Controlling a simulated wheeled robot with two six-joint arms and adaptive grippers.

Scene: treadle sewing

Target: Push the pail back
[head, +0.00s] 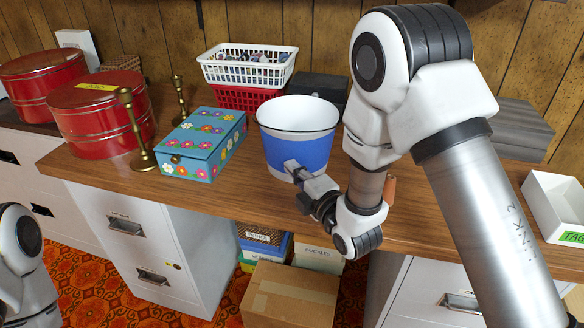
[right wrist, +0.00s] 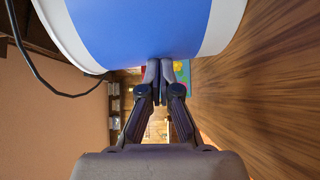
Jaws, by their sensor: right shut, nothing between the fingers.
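The pail (head: 298,137) is blue with a white rim and white inside. It stands upright on the wooden worktop near its front edge, right of the flowered box. My right gripper (head: 294,168) is shut and empty, its fingertips at the front of the pail. In the right wrist view, the pail (right wrist: 140,25) fills the top and the shut fingertips (right wrist: 160,66) reach its lower side; I cannot tell if they touch. My left gripper is out of view; only part of my left arm shows at the lower left of the head view.
A flowered teal box (head: 203,144) and brass candlesticks (head: 137,130) stand left of the pail. Behind it are a red basket (head: 243,97) under a white basket (head: 247,67), and a dark box (head: 318,88). Red tins (head: 100,117) stand at left, a white tray (head: 555,205) at right.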

